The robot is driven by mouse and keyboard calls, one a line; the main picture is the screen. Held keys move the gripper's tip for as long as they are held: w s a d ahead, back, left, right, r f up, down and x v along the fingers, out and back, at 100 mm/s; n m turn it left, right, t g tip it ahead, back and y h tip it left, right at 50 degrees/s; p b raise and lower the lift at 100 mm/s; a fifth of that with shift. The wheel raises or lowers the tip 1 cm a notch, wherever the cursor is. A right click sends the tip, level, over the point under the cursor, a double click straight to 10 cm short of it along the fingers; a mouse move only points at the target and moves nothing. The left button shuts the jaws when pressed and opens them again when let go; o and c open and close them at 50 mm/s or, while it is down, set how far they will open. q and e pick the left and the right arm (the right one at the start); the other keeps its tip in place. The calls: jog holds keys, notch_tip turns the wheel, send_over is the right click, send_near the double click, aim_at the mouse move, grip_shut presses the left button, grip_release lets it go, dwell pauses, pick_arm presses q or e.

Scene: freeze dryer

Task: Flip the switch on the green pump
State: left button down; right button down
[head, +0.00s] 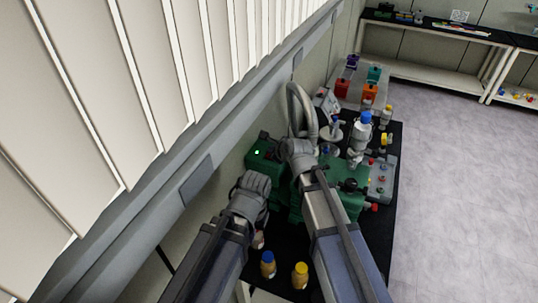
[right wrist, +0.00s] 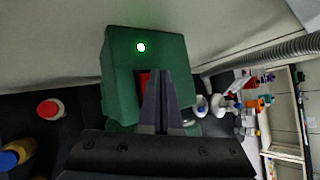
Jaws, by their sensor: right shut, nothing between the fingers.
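The green pump (head: 262,153) stands by the wall, with a lit green light on its box. In the right wrist view the pump (right wrist: 118,83) fills the upper middle, and its green light (right wrist: 141,47) glows. A red switch (right wrist: 145,78) on its face is partly hidden behind my fingers. My right gripper (right wrist: 163,88) is shut and empty, its tips in front of the pump's face beside the switch; I cannot tell if they touch. My left gripper (head: 254,184) is just in front of the pump in the head view; its fingers are hidden.
Bottles with blue (head: 268,264) and yellow (head: 301,275) caps stand on the black bench near my arms. A grey hose (head: 299,105) curves up behind my right gripper. Glassware with a blue cap (head: 366,118) and a grey control box (head: 383,178) stand to the right. The floor farther right is clear.

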jog(key=shift+f, duration=0.25)
jog(key=shift+r, duration=0.1)
dwell(0.3)
jog(key=shift+r+p, duration=0.55)
jog(key=shift+r, duration=0.15)
jog(key=r+p, duration=0.5)
jog(key=shift+s+d, duration=0.15)
jog(key=shift+d, duration=0.2)
jog(key=shift+f, duration=0.1)
